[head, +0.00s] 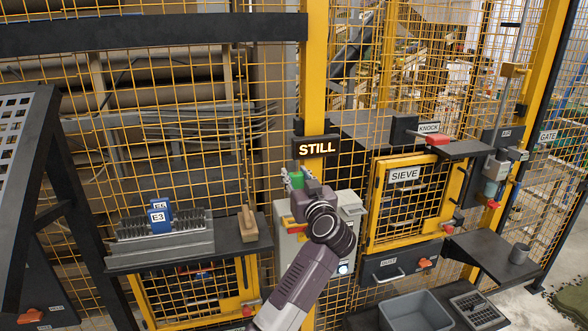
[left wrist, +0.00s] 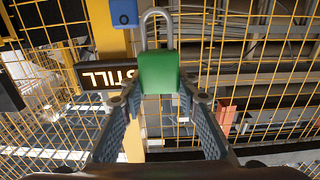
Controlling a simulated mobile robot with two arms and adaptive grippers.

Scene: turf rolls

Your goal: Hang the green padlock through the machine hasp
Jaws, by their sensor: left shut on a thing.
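The green padlock (head: 296,179) is in my left gripper (head: 300,188), in front of the yellow post below the STILL sign. In the left wrist view the padlock (left wrist: 158,72) shows its green body between the two fingertips, with the silver shackle (left wrist: 157,22) pointing away from the gripper. My left gripper (left wrist: 157,104) is shut on the padlock body. I cannot make out the machine hasp clearly; my arm hides part of the grey machine cabinet (head: 350,208). My right gripper is not in view.
The lit STILL sign (head: 316,147) is on the yellow post close to the padlock. A shelf with an E3 tag (head: 158,217) and a wooden-handled brush (head: 248,223) stands left. The SIEVE door (head: 404,174) and a grey bin (head: 414,312) are right. Yellow mesh fence stands behind.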

